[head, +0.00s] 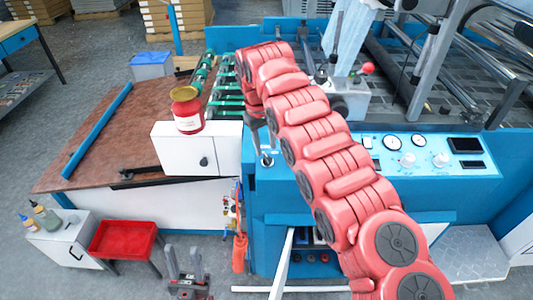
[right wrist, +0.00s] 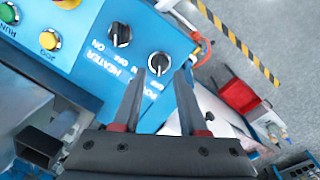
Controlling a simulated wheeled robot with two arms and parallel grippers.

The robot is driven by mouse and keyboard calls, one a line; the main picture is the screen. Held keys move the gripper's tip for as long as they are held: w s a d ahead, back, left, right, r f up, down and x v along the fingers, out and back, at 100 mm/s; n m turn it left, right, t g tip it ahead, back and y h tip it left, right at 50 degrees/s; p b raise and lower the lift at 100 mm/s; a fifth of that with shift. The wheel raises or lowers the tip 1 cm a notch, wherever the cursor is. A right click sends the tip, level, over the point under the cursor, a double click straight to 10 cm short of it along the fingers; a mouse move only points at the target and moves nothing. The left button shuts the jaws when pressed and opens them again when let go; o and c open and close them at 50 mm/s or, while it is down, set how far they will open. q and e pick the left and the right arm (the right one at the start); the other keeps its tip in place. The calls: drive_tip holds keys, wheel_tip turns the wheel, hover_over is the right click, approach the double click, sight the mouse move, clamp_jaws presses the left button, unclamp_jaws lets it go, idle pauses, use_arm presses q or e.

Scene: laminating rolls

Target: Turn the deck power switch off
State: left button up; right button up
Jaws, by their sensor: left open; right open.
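In the right wrist view the power switch (right wrist: 158,63) is a round black knob with a pale pointer mark on a blue panel. It lies between and just beyond the tips of my right gripper (right wrist: 160,76). The gripper is open, and I cannot tell whether its fingers touch the knob. Its label is partly covered by a finger. In the head view my right gripper (head: 263,143) points down at the left end of the blue deck panel (head: 285,178), and the switch is hard to make out there. My left gripper (head: 184,262) is open and empty, low in front of the machine.
A similar heater knob (right wrist: 118,35) sits beside the power switch, with yellow (right wrist: 48,40) and green (right wrist: 8,12) buttons farther left. A red jar (head: 186,112) stands on a white box (head: 186,150). A red tray (head: 122,238) stands at lower left.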

wheel_tip(320, 180, up, 13)
drive_tip(key=a+p, duration=0.1)
drive_tip(key=p, duration=0.8)
drive_tip(key=shift+s+a+r+p, duration=0.15)
drive_tip(key=shift+s+a+p, duration=0.15)
drive_tip(key=shift+s, duration=0.1)
drive_tip(key=shift+d, duration=0.1)
